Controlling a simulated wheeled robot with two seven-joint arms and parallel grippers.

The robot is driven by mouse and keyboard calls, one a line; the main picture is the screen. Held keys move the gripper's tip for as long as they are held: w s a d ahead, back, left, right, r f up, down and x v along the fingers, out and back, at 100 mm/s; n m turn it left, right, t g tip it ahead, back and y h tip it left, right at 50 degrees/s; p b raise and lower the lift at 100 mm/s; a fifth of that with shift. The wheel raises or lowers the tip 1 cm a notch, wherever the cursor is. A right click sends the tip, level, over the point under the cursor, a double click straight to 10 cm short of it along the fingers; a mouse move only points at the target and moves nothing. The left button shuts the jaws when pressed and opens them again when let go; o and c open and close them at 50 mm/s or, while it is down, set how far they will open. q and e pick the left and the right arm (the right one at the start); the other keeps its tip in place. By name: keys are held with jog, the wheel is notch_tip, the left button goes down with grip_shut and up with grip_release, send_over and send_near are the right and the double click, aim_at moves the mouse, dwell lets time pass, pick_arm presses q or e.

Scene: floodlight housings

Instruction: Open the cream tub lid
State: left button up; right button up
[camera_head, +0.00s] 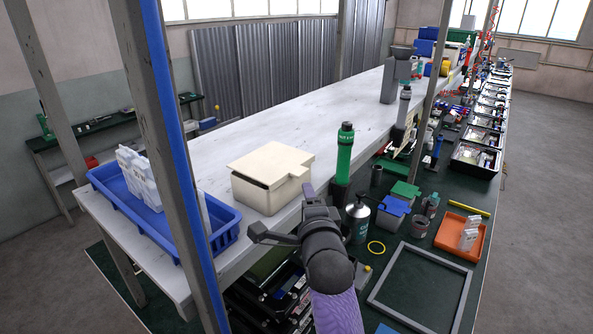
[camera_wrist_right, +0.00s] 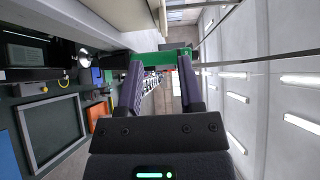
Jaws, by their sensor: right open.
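The cream tub (camera_head: 268,196) stands on the white upper shelf at centre left in the head view. Its cream lid (camera_head: 270,162) lies over the top, with a tab reaching right and a thin dark gap below its front edge. My right gripper (camera_head: 280,211) is at the tub's near right side, fingers spread and nothing between them. I cannot tell whether a finger touches the tub. In the right wrist view the right gripper (camera_wrist_right: 161,68) is also open; the tub cannot be made out there. My left gripper is not in view.
A green bottle (camera_head: 344,155) stands right of the tub, and shows beyond the fingers in the wrist view (camera_wrist_right: 160,58). A blue crate (camera_head: 222,220) with white parts and a blue-edged post (camera_head: 180,130) stand left. The white shelf (camera_head: 290,125) is clear behind the tub.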

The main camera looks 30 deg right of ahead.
aim_at(301, 175)
jog(key=x, duration=0.8)
jog(key=shift+w+d+r+p, duration=0.1)
jog(key=shift+w+r+p, duration=0.15)
jog(key=shift+p, duration=0.1)
grip_shut()
dwell(0.9)
